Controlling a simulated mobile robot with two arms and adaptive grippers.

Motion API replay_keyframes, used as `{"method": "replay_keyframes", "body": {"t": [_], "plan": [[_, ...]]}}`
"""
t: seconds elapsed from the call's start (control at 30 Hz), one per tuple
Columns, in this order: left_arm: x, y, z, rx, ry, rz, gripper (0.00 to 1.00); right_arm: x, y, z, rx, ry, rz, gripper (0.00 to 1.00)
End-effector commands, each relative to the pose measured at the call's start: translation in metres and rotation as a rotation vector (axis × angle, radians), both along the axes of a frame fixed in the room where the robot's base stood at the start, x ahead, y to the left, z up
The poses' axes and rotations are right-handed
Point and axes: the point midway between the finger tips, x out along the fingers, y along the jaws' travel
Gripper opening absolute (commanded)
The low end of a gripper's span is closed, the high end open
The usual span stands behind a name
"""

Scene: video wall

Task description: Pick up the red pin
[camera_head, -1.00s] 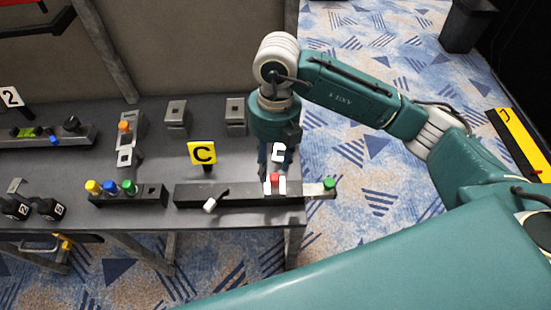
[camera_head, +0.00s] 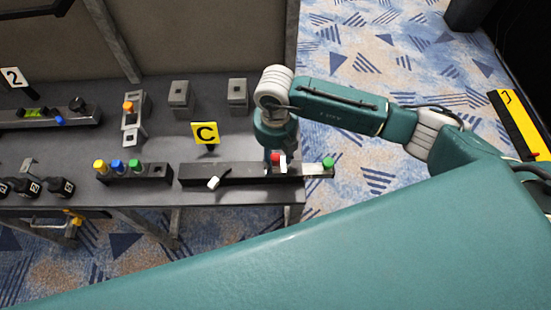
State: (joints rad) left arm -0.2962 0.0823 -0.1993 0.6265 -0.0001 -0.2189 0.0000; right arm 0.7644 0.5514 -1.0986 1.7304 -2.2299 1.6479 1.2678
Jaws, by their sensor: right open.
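The red pin (camera_head: 275,157) stands on the long dark rail block at the table's right end. My right gripper (camera_head: 277,164) points down at it from above. Its jaws are open, with the fingertips low beside the pin, one seen on either side of it. The pin's lower part is hidden, and I cannot tell whether a finger touches it. My left gripper is not in view.
The dark rail (camera_head: 233,172) carries a white-tipped lever (camera_head: 214,183) and a green pin (camera_head: 328,162) at its right end. A block (camera_head: 154,173) with yellow, blue and green pins is to the left.

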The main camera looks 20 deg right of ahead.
Motion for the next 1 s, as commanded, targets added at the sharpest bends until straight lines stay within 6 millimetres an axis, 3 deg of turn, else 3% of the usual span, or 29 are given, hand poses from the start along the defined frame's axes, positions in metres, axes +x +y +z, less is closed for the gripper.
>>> {"method": "replay_keyframes", "body": {"t": [0.23,0.43,0.8,1.0], "plan": [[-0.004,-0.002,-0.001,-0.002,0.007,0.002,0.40,0.000,0.000,-0.002,0.001,-0.001,0.000,0.41],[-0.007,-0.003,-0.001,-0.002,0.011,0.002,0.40,0.000,0.000,-0.001,0.001,-0.001,0.000,0.01],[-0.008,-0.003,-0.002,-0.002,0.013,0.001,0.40,0.001,0.000,0.001,0.002,-0.002,0.000,0.00],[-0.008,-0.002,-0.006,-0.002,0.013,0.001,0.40,0.002,0.000,0.018,0.003,-0.005,0.001,0.00]]}}
